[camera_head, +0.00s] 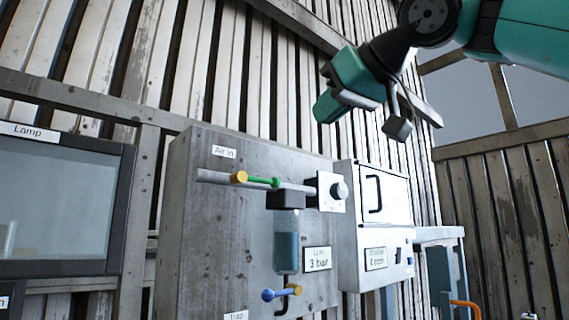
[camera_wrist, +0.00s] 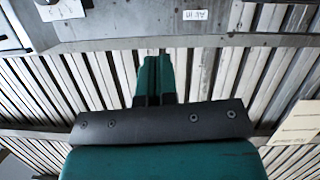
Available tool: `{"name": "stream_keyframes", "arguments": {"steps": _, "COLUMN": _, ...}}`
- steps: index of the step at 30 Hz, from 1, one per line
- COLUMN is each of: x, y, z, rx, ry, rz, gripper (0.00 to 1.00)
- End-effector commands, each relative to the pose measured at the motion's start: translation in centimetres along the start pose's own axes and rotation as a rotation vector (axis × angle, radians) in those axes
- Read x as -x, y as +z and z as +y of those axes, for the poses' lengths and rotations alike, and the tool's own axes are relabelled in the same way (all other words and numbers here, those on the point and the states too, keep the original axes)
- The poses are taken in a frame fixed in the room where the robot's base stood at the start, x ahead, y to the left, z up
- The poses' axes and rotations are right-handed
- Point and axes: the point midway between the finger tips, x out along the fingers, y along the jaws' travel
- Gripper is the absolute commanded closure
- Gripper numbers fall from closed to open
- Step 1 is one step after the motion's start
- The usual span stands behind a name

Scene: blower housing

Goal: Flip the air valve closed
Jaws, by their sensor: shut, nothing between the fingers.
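The air valve (camera_head: 260,180) is on the pipe under the "Air in" label (camera_head: 223,152) in the head view. Its green lever lies roughly along the pipe, with a yellow knob to its left. My gripper (camera_head: 326,108) is up and to the right of the valve, above the panel and clear of it. In the wrist view my gripper's teal fingers (camera_wrist: 155,62) are together with nothing between them. The "Air in" label shows upside down there (camera_wrist: 195,15); the lever is not visible in that view.
The grey panel (camera_head: 205,240) also carries a regulator knob (camera_head: 339,191), a bowl (camera_head: 287,250) and a blue-handled valve (camera_head: 280,294). A white box (camera_head: 385,200) with a black handle stands right of it. A lamp cabinet (camera_head: 60,205) is at left. Space above the panel is free.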

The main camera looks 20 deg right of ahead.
Motion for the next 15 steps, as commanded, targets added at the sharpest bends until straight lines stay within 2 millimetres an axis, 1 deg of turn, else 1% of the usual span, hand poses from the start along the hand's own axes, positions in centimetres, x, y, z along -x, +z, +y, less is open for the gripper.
{"name": "stream_keyframes", "arguments": {"steps": 4, "x": -0.8, "y": 0.2, "z": -0.1, "rx": 0.002, "ry": -0.003, "rz": 0.001, "gripper": 1.00}}
{"name": "stream_keyframes", "arguments": {"steps": 8, "x": -2.4, "y": 0.5, "z": -0.2, "rx": 0.002, "ry": -0.008, "rz": 0.000, "gripper": 1.00}}
{"name": "stream_keyframes", "arguments": {"steps": 13, "x": -5.8, "y": 0.7, "z": -0.4, "rx": 0.000, "ry": -0.010, "rz": -0.002, "gripper": 1.00}}
{"name": "stream_keyframes", "arguments": {"steps": 15, "x": -7.3, "y": 0.5, "z": -0.3, "rx": 0.001, "ry": -0.009, "rz": -0.002, "gripper": 1.00}}
